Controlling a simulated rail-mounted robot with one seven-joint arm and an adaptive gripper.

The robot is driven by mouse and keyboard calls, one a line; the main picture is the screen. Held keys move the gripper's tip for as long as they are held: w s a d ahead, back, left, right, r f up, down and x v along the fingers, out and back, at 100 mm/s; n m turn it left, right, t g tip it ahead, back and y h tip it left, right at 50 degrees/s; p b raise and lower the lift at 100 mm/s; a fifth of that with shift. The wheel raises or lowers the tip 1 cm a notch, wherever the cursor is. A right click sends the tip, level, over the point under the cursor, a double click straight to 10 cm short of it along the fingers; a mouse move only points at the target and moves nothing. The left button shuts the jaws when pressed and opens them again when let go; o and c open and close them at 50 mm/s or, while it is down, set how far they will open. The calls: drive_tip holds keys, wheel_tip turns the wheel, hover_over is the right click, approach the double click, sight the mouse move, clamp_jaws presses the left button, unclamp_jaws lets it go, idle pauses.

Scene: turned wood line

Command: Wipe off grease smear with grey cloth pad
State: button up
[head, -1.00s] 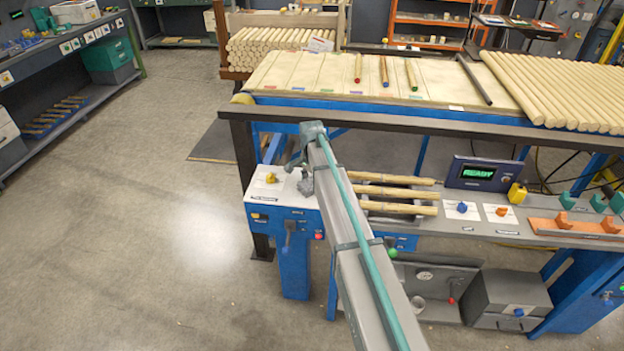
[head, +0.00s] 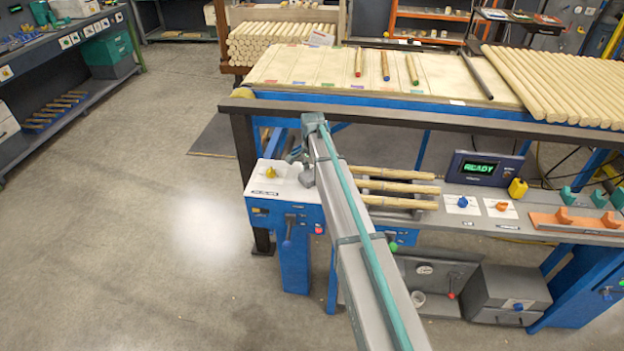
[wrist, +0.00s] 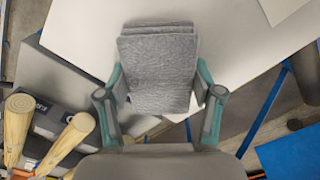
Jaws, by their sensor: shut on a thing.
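The grey cloth pad (wrist: 158,75) is in the wrist view, held between the teal fingers of my gripper (wrist: 160,88). My gripper is shut on it, and the pad extends past the fingertips. The pad is over a pale panel (wrist: 80,35); I cannot tell whether it touches. In the head view, my gripper (head: 299,160) is partly hidden behind my arm, beside the white-topped control panel (head: 268,180) at the bench's left end.
Several wooden spindles (head: 395,188) lie right of my arm, before the READY display (head: 484,169). A dark rail (head: 400,121) runs behind the panel. The floor (head: 130,240) at left is clear.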

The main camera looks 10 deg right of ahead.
drive_tip(key=w, duration=0.2)
drive_tip(key=shift+w+d, duration=0.3)
drive_tip(key=shift+d, duration=0.1)
drive_tip(key=shift+w+d+r, duration=0.1)
drive_tip(key=shift+r, duration=0.1)
drive_tip(key=shift+r+p, duration=1.75)
drive_tip(key=shift+r, duration=2.15)
